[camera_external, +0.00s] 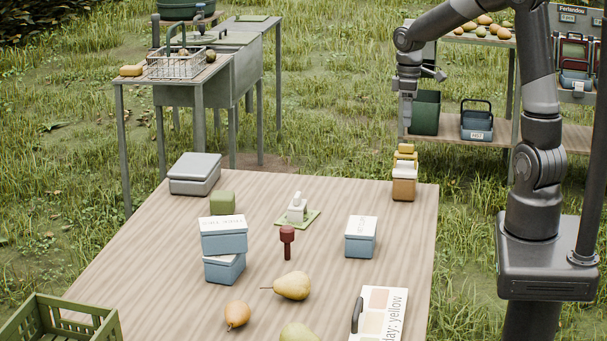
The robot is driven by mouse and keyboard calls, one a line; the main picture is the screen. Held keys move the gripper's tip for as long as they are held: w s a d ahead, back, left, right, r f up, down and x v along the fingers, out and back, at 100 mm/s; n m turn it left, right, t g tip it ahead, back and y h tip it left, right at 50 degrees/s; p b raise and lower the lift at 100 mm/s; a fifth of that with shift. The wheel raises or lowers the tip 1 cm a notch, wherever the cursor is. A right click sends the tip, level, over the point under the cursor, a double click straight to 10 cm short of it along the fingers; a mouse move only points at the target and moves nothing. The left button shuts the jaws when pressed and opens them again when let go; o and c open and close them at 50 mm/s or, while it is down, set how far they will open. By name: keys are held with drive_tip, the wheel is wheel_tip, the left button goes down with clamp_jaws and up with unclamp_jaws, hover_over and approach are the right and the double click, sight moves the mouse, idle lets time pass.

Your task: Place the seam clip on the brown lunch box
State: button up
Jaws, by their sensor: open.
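The brown lunch box (404,187), orange-brown with a pale lid, stands at the far right corner of the table. A small yellow piece (405,154) with a stepped shape shows at the top of this box; it may be the seam clip, but it is too small to be sure. I cannot tell whether it rests on the lid or is just behind it. My gripper (408,119) hangs above the yellow piece and the box, pointing down. It is open; its fingers are small and hard to make out. The yellow piece appears apart from it.
Two stacked blue boxes (224,245), another blue box (361,240), a grey box (194,174), a green block (222,203), a red stamp-like tool (287,242) and pears (292,286) stand on the table (160,262). A green crate (107,325) is front left.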

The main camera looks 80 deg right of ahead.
drive_tip(key=s+a+r+t, duration=0.2)
drive_tip(key=s+a+r, duration=0.1)
drive_tip(key=a, duration=0.5)
drive_tip(key=s+a+r+t, duration=0.1)
drive_tip(key=s+a+r, duration=0.2)
drive_tip(key=a, duration=0.5)
drive_tip(key=s+a+r+t, duration=0.2)
drive_tip(key=s+a, duration=0.3)
drive_tip(key=a, duration=0.4)
drive_tip(key=shift+r+t, duration=0.3)
drive_tip(key=shift+r, duration=0.6)
